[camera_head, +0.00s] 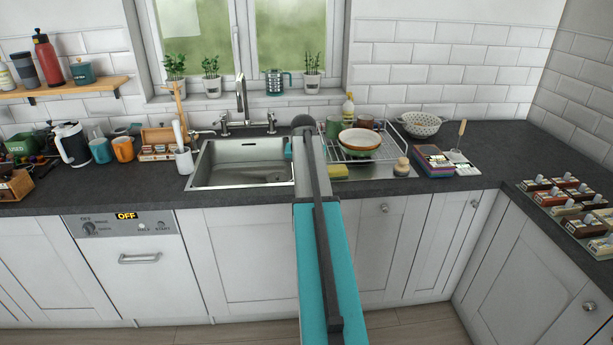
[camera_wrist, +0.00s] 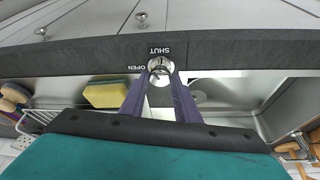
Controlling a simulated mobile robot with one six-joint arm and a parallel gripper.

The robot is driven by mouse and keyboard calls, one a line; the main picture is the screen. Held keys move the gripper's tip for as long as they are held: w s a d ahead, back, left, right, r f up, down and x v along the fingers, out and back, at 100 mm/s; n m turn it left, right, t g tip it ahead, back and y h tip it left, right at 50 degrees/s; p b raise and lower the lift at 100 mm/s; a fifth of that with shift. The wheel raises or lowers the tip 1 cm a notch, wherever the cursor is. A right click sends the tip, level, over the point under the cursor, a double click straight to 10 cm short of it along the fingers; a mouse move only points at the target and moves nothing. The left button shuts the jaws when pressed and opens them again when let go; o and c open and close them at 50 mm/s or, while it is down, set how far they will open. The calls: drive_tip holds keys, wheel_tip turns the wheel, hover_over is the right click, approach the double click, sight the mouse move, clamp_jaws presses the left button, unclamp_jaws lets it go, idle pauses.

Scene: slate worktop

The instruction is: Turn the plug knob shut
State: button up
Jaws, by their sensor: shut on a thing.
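The plug knob (camera_wrist: 160,66) is a small round silver knob at the sink's front edge in the wrist view. The printed words SHUT (camera_wrist: 160,50) and OPEN (camera_wrist: 142,67) show upside down beside it, SHUT above it and OPEN to its left. My gripper (camera_wrist: 160,76) has its two purple fingers on either side of the knob and is shut on it. Which way the knob points is too small to tell. In the head view my arm hides the knob and most of the gripper. The steel sink (camera_head: 205,180) lies left of my arm.
A yellow sponge (camera_wrist: 106,95) lies near the left finger in the wrist view. A dish rack (camera_head: 372,152) with bowls stands right of my arm. The tap (camera_head: 241,97) rises behind the sink. The dark front edge of the worktop (camera_wrist: 230,50) runs past the knob.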

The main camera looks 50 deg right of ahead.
drive_tip(key=m, duration=0.2)
drive_tip(key=m+g, duration=0.1)
drive_tip(key=m, duration=0.1)
drive_tip(key=w+m+g, duration=0.1)
drive_tip(key=m, duration=0.1)
drive_tip(key=shift+a+h+b, duration=0.2)
drive_tip(key=shift+h+b, duration=0.15)
drive_tip(key=shift+h, duration=0.05)
drive_tip(key=shift+s+m, duration=0.1)
drive_tip(key=shift+m, duration=0.2)
drive_tip(key=o, duration=1)
drive_tip(key=shift+o, duration=0.2)
drive_tip(key=shift+r, duration=0.1)
drive_tip(key=w+b+v, duration=0.1)
drive_tip(key=b+v, duration=0.1)
drive_tip(key=v, duration=1.1)
drive_tip(key=shift+s+a+r, duration=0.15)
drive_tip(key=shift+s+r, duration=0.1)
drive_tip(key=shift+r, duration=0.05)
